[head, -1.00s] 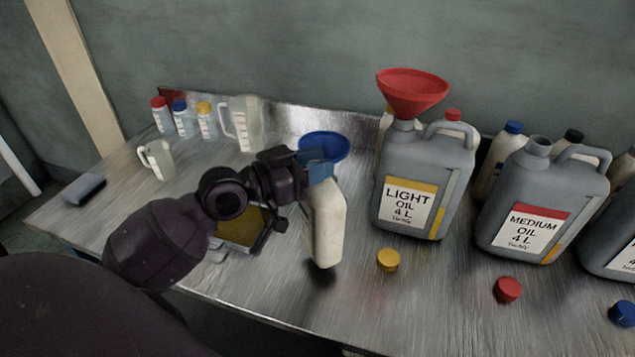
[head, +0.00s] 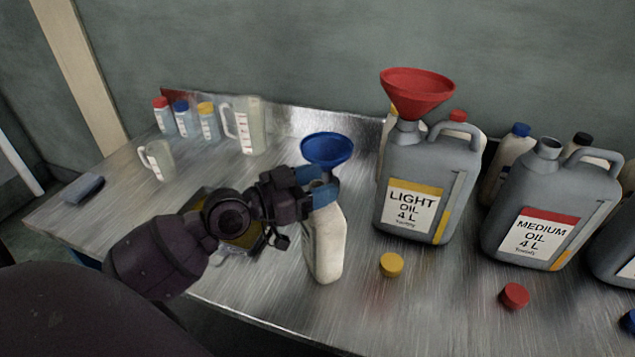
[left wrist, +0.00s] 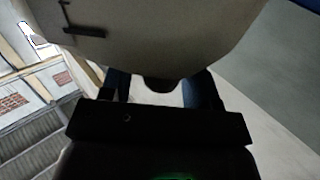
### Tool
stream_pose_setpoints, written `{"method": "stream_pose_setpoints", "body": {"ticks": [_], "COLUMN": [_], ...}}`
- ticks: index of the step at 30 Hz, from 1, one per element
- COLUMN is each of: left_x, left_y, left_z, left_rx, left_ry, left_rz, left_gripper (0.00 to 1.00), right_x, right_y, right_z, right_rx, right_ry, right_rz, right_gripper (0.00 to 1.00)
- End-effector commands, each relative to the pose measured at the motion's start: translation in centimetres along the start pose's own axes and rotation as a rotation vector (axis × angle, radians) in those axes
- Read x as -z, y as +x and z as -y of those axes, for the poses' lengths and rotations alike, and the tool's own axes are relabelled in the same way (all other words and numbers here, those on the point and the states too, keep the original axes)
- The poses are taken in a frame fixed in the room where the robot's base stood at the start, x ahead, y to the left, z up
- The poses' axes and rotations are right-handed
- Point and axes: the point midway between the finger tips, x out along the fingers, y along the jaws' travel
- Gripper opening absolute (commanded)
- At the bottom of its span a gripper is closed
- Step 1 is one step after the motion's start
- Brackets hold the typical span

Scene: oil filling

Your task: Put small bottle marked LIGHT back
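A small white bottle (head: 324,245) without a cap stands upright on the metal table, left of the large grey can labelled LIGHT OIL 4 L (head: 413,207). No marking can be read on its visible side. My left gripper (head: 316,184) is at its neck, with blue fingers spread on either side. In the left wrist view the fingers (left wrist: 160,90) are apart, with gaps beside the dark neck between them; the pale body of the bottle (left wrist: 170,35) fills the top. My right gripper is not in view.
A blue funnel (head: 327,148) is just behind the gripper; its support is hidden. A red funnel (head: 417,92) sits in the LIGHT can. Yellow (head: 391,264) and red (head: 514,296) caps lie in front. The MEDIUM can (head: 550,212) stands right; jugs (head: 246,127) stand back left.

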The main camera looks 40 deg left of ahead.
Motion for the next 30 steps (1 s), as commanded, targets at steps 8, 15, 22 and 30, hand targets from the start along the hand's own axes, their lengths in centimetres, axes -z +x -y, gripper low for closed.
{"method": "stream_pose_setpoints", "body": {"ticks": [8, 15, 22, 30], "left_x": [0.4, 0.0, 0.0, 0.0], "left_y": [-0.1, -3.0, -6.0, -8.8], "left_z": [0.0, 0.0, 0.0, 0.0], "left_rx": [0.0, -0.001, -0.002, -0.002], "left_ry": [0.001, 0.002, 0.001, 0.001], "left_rz": [-0.001, 0.008, 0.008, 0.008], "left_gripper": [0.56, 0.56, 0.56, 0.56], "right_x": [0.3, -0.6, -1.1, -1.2], "right_y": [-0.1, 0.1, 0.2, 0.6], "right_z": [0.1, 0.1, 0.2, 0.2], "right_rx": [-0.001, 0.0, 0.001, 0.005], "right_ry": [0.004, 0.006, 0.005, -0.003], "right_rz": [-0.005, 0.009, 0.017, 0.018], "right_gripper": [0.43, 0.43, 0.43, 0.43]}}
